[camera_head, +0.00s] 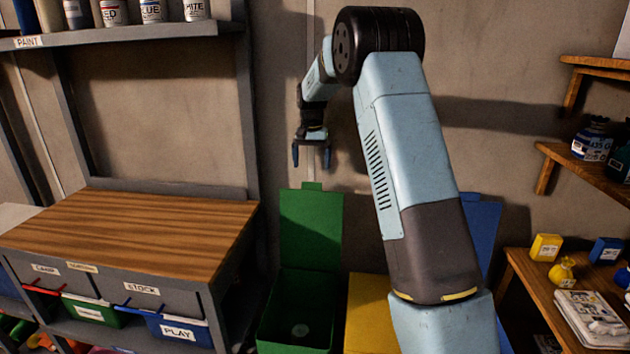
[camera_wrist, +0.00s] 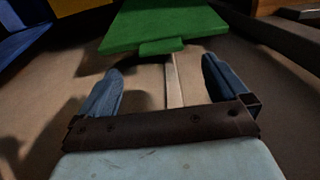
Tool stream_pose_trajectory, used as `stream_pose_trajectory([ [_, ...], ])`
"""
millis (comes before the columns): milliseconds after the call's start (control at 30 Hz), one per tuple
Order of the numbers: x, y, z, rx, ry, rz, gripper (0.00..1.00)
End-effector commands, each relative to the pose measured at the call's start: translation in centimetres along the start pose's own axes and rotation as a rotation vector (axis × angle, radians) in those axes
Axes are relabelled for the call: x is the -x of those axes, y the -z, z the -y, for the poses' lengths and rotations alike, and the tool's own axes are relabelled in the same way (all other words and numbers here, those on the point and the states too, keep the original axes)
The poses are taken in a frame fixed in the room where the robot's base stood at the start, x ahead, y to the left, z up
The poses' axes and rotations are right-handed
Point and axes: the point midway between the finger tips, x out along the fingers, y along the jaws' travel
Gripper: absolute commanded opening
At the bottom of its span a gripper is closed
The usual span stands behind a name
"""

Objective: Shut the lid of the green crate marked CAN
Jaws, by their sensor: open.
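The green crate (camera_head: 270,325) stands on the floor against the wall, open at the top. No CAN marking is readable. My gripper (camera_head: 311,158) hangs above the lid's tab, open and empty, fingers pointing down, apparently clear of it. In the wrist view the lid (camera_wrist: 165,22) and its tab lie just beyond my open gripper (camera_wrist: 163,68).
A yellow crate (camera_head: 370,315) stands right of the green one, partly hidden by my arm. A blue lid (camera_head: 484,230) stands farther right. A wooden-topped bench (camera_head: 130,225) with labelled bins is at left. Shelves with small goods (camera_head: 580,265) are at right.

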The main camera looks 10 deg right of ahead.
Motion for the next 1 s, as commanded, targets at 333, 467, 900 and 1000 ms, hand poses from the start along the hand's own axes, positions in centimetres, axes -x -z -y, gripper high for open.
stream_pose_trajectory([
  [333,-5.5,-0.1,0.0,0.000,-0.001,0.003,1.00],
  [467,-6.5,0.0,0.0,0.000,0.000,0.001,1.00],
  [900,-7.1,0.0,0.0,0.001,0.000,0.000,0.96],
  [1000,-7.1,0.0,0.0,0.001,0.000,0.000,0.87],
])
